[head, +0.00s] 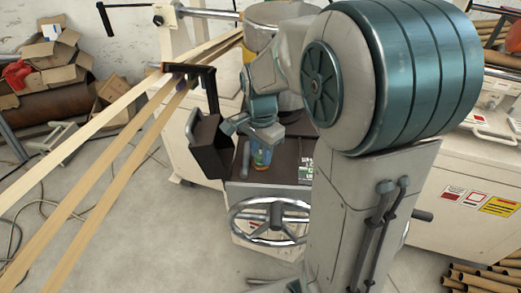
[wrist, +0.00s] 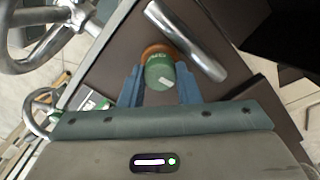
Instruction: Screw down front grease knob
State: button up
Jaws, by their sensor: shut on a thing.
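The front grease knob (wrist: 159,74) is a green round cap with a pale mark, on an orange-brown base (wrist: 156,50), in the middle of the wrist view. My gripper (wrist: 160,84) has its two blue fingers on either side of the knob and is shut on it. In the head view the knob (head: 261,157) shows small and partly hidden below my gripper (head: 260,146), over the dark top of the machine. Whether the knob's threads are seated cannot be seen.
A spoked handwheel (head: 270,221) is at the machine's front. A dark box (head: 209,147) is left of my gripper. Long pale strips (head: 95,180) run at the left. Open floor lies at the front left.

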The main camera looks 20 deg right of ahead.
aim_at(260, 154)
jog(key=shift+w+r, duration=0.1)
dwell(0.5)
jog(key=o, duration=1)
jog(key=shift+c, duration=0.2)
notch_tip(260, 154, up, 14)
jog(key=shift+p, duration=0.4)
jog(key=s+f+n+t, duration=0.2)
jog(key=s+f+n, duration=0.6)
jog(key=s+n, duration=0.4)
jog(key=shift+s+a+t+p, duration=0.2)
jog(key=shift+s+t+p, duration=0.2)
jog(key=shift+s, duration=0.55)
